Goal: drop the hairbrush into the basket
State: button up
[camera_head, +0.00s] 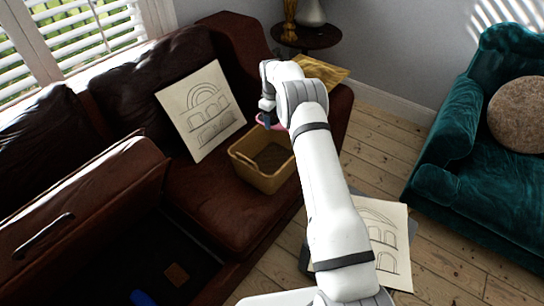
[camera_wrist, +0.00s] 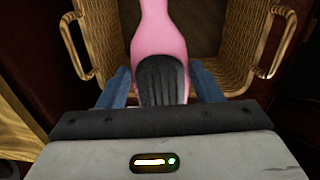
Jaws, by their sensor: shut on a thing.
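The hairbrush (camera_wrist: 158,40) is pink with a dark bristle pad. It is held between the two blue fingers of my gripper (camera_wrist: 160,92), which is shut on it. In the head view only a bit of pink (camera_head: 276,121) shows, beside my gripper (camera_head: 268,112); my arm hides the rest. The yellow-tan basket (camera_head: 258,175) sits on the brown leather sofa, below and in front of my gripper. In the wrist view the woven basket (camera_wrist: 232,68) with two side handles lies beneath the hairbrush, whose handle end reaches over its opening.
A drawing on a pale sheet (camera_head: 203,110) leans on the sofa (camera_head: 215,205) left of the basket. A yellow item (camera_head: 322,71) lies behind my arm. A dark round side table (camera_head: 306,38) stands at the back. A teal armchair (camera_head: 455,150) is at the right, past bare floorboards.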

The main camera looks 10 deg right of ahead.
aim_at(272, 126)
jog(key=f, duration=0.1)
jog(key=f+b, duration=0.1)
jog(key=f, duration=0.2)
jog(key=shift+a+f, duration=0.1)
jog(key=shift+a, duration=0.15)
jog(key=o, duration=1.1)
jog(key=r, duration=0.7)
jog(key=shift+s+a+r, duration=0.1)
jog(key=shift+s+r, duration=0.1)
jog(key=shift+r, duration=0.2)
